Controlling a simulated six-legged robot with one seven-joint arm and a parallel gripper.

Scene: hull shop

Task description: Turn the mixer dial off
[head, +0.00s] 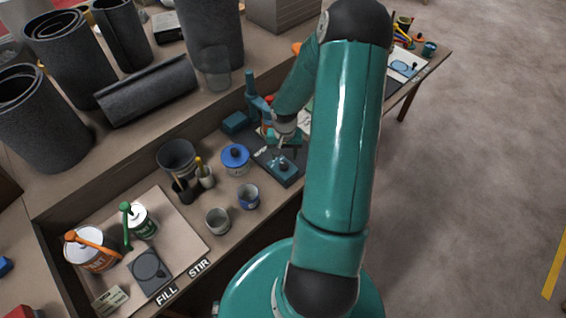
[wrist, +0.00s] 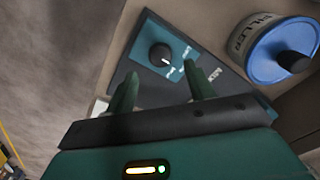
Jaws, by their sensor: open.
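The mixer dial (wrist: 160,55) is a round black knob on a teal panel (wrist: 151,73) in the wrist view. A small pale mark shows on the knob's lower right side, and pale lettering too small to read lies to its right. In the head view the mixer's teal control box (head: 284,171) lies on a dark base, with the dial on top. My gripper (wrist: 162,88) is open and empty, its two green fingers apart, pointing at the panel with the dial between and beyond their tips. In the head view my gripper (head: 285,142) is just behind the box, partly hidden.
A blue-lidded filler tub (wrist: 277,48) stands right of the mixer; it shows left of it in the head view (head: 235,158). Cups (head: 217,221) and a tray (head: 188,222) with cans and a scale (head: 149,272) stand further left. Grey rolls (head: 148,90) fill the raised shelf behind.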

